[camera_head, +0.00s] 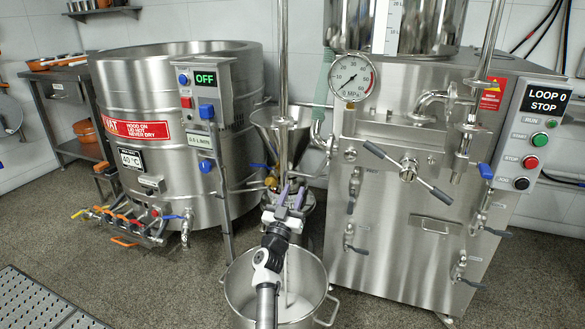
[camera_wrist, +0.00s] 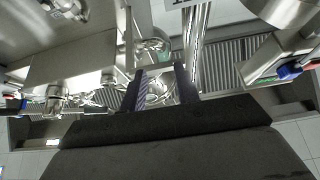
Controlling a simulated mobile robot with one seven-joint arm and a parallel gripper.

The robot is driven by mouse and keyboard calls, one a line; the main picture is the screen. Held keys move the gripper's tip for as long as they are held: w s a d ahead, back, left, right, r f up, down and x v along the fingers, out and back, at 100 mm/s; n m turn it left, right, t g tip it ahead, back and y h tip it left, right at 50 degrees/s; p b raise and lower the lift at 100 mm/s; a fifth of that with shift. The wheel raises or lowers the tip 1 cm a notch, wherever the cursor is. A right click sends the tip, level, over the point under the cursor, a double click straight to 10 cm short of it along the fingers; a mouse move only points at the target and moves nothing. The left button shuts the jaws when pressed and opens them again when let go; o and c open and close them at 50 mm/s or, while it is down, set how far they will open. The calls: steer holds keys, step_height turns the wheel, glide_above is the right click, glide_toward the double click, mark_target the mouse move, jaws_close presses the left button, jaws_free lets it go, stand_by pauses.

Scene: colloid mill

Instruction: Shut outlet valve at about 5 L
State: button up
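The colloid mill with its steel hopper (camera_head: 283,135) stands between the vat and the large steel machine. A blue lever (camera_head: 259,166) and a brass-coloured valve body (camera_head: 271,181) show on its left side; I cannot tell for sure that this is the outlet valve. My gripper (camera_head: 291,195) is in front of the mill, just below and right of that valve. Its fingers are apart in the wrist view (camera_wrist: 163,85), with no clear object held. Below, an open steel pot (camera_head: 322,292) holds some white liquid, and a pale vertical strip, perhaps a stream, runs down into it. I can read no litre level in the pot.
A large vat (camera_head: 125,85) with a row of small valves (camera_head: 140,222) stands left. A steel machine (camera_head: 400,225) with gauge (camera_head: 352,77), projecting levers and a control box (camera_head: 537,135) stands right. A perforated platform (camera_head: 40,300) lies front left.

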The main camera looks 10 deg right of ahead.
step_height(320, 180, up, 7)
steer(key=p, duration=0.2)
